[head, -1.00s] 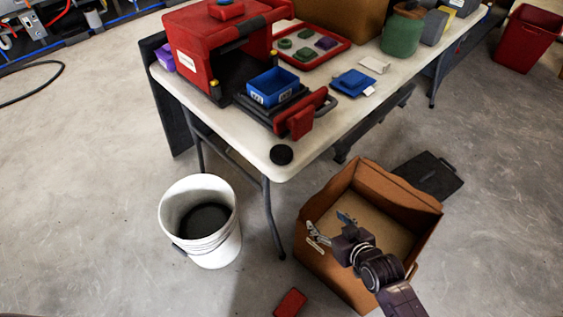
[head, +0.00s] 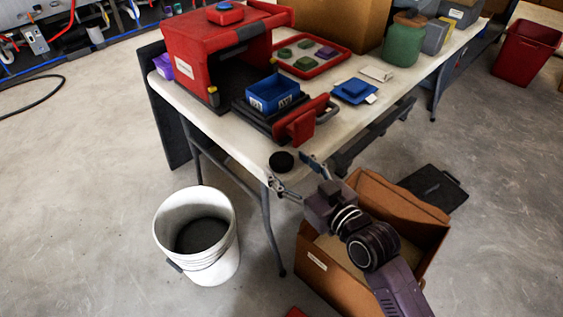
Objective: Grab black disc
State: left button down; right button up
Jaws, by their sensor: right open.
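The black disc (head: 281,161) lies flat on the near corner of the white table (head: 225,124). My right gripper (head: 291,174) is open in the head view, with its two fingers spread close to the disc at the table corner. One finger shows just below the disc and the other to its right. I cannot tell whether either finger touches the disc. Nothing is between the fingertips that I can see as held. My left gripper is not in view.
A red machine (head: 213,52) and a blue bin (head: 272,93) stand on the table behind the disc. A white bucket (head: 226,257) stands on the floor at left. An open cardboard box (head: 329,270) is below my right arm. A red tray (head: 342,62) lies farther back.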

jog(key=shift+x, duration=1)
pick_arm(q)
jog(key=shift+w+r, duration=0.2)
pick_arm(e)
jog(key=shift+c, duration=0.3)
jog(key=c, duration=1.2)
jog(key=shift+r, duration=0.1)
jog(key=shift+s+d, duration=0.15)
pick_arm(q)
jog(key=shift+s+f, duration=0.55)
pick_arm(e)
jog(key=shift+s+f+v, duration=0.1)
jog(key=shift+f+v, duration=0.35)
jog(key=shift+v, duration=2.45)
jog(key=shift+s+f+v, duration=0.1)
jog(key=shift+f+v, duration=0.4)
jog(key=shift+v, duration=2.4)
jog(key=shift+f+v, duration=0.45)
jog(key=shift+v, duration=2.5)
